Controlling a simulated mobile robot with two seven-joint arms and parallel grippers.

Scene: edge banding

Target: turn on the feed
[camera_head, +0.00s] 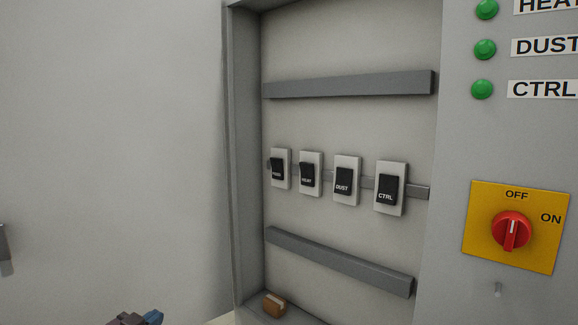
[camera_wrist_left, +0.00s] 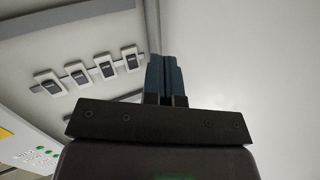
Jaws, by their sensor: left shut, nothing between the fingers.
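A row of several white breakers with black toggles is mounted on a rail inside the open grey cabinet. The leftmost breaker (camera_head: 280,169) has a label too small to read surely; the others read HEAT (camera_head: 311,173), DUST (camera_head: 346,180) and CTRL (camera_head: 390,188). I cannot tell whether the leftmost toggle is up or down. My left gripper (camera_head: 153,317) shows only as a blue tip at the bottom edge, left of and below the breakers, apart from them. In the left wrist view its blue fingers (camera_wrist_left: 164,75) are shut and empty, beside the breaker row (camera_wrist_left: 131,58). My right gripper is out of view.
The cabinet's left side wall (camera_head: 243,150) stands between my left gripper and the breakers. Grey bars (camera_head: 350,84) run above and below the row. A small brown block (camera_head: 274,305) lies on the cabinet floor. A red rotary switch (camera_head: 511,230) and green lamps (camera_head: 484,49) are at right.

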